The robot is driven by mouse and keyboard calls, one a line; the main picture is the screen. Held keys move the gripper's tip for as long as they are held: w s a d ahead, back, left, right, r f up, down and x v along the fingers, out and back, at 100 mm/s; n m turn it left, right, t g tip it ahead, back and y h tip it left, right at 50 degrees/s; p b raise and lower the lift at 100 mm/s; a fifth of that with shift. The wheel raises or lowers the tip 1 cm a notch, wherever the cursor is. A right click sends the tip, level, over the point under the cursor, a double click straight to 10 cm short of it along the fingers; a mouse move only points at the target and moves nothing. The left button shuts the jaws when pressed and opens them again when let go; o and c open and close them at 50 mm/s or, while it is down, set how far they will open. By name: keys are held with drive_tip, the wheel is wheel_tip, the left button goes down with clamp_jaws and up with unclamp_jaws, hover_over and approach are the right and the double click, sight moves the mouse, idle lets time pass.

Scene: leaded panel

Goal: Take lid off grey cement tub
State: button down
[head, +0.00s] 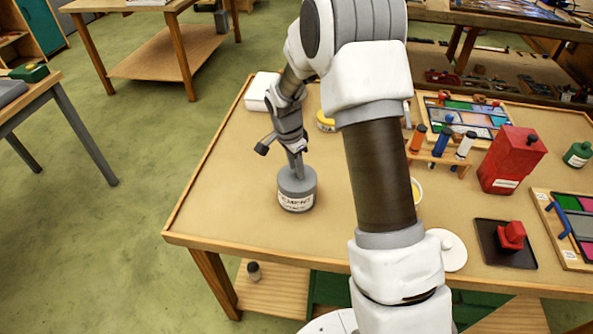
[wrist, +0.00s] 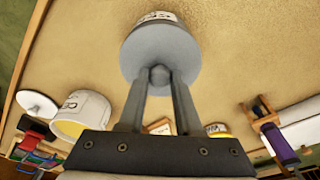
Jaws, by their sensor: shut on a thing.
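The grey cement tub (head: 297,204) stands upright on the table, left of my arm, with a white label on its side. Its grey lid (head: 297,178) sits on its top; I see no clear gap between them. My gripper (head: 296,168) points down from above, shut on the knob of the lid. In the wrist view, the two fingers (wrist: 158,85) close on the round knob in the middle of the lid (wrist: 160,50). The lid hides most of the tub there, and a piece of its label (wrist: 157,16) shows beyond the rim.
An open white tub (wrist: 82,115) with yellow inside and a loose white lid (head: 450,250) lie to the right, partly behind my arm. A bottle rack (head: 440,158), a red can (head: 512,160) and a dark tray (head: 490,258) stand further right. The table's left front is clear.

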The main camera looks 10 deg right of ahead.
wheel_tip(320, 180, up, 4)
drive_tip(key=shift+f+b, duration=0.2)
drive_tip(key=shift+b, duration=0.1)
drive_tip(key=s+d+r+b, duration=0.1)
drive_tip(key=s+d+r, duration=0.2)
drive_tip(key=d+r, duration=0.4)
drive_tip(key=d, duration=0.4)
drive_tip(key=shift+s, duration=0.25)
